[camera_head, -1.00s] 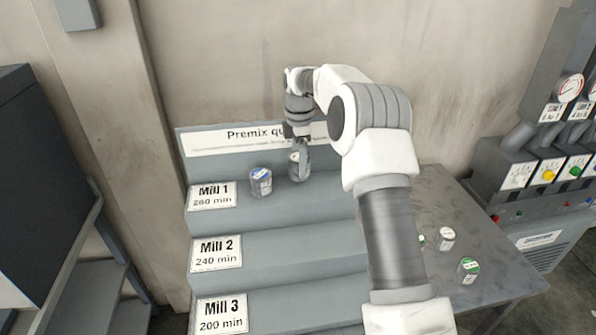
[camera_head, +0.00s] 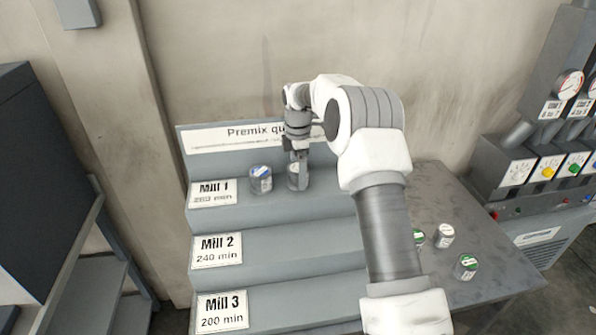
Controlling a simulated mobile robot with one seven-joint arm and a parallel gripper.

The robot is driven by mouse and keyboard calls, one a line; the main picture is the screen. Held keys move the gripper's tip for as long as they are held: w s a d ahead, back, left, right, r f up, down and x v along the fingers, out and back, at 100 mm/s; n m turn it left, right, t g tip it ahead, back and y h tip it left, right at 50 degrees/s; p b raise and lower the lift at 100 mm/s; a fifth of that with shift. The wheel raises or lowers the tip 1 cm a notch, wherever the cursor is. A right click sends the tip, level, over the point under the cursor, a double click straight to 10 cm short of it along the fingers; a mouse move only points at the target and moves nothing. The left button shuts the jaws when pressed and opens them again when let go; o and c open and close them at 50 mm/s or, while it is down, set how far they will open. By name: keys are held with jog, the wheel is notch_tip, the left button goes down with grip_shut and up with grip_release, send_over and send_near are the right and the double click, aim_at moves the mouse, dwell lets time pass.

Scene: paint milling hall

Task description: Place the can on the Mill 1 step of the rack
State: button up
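The rack (camera_head: 270,243) has steps labelled Mill 1 (camera_head: 213,192), Mill 2 (camera_head: 216,250) and Mill 3 (camera_head: 222,310). A can (camera_head: 296,181) is at the Mill 1 step, with my gripper (camera_head: 298,163) coming down on it from above. My fingers appear to be around the can; its top is hidden by them. Whether the can touches the step is too small to tell. A second can with a blue-marked lid (camera_head: 260,179) stands upright on the Mill 1 step, just left of it.
A grey table (camera_head: 490,262) right of the rack holds several cans, including a white-lidded can (camera_head: 443,235) and a green-lidded can (camera_head: 466,267). A control panel (camera_head: 545,165) stands further right. My arm hides the rack's right part. The rack's back board carries a sign (camera_head: 235,137).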

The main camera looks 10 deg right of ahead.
notch_tip(320, 180, up, 11)
jog(key=shift+r, duration=0.15)
jog(key=s+r+m+t, duration=0.1)
jog(key=s+r+m, duration=0.3)
jog(key=s+r, duration=0.4)
jog(key=s+r+m+t, duration=0.2)
jog(key=s+r+m, duration=0.35)
jog(key=s, duration=0.55)
jog(key=s+f+m+t, duration=0.1)
jog(key=s+f+m, duration=0.2)
jog(key=s, duration=0.7)
jog(key=s+d+f+m+t, duration=0.1)
jog(key=s+f+m, duration=0.2)
jog(key=s+m, duration=0.3)
jog(key=s, duration=0.5)
jog(key=shift+d+t, duration=0.15)
jog(key=shift+t, duration=0.15)
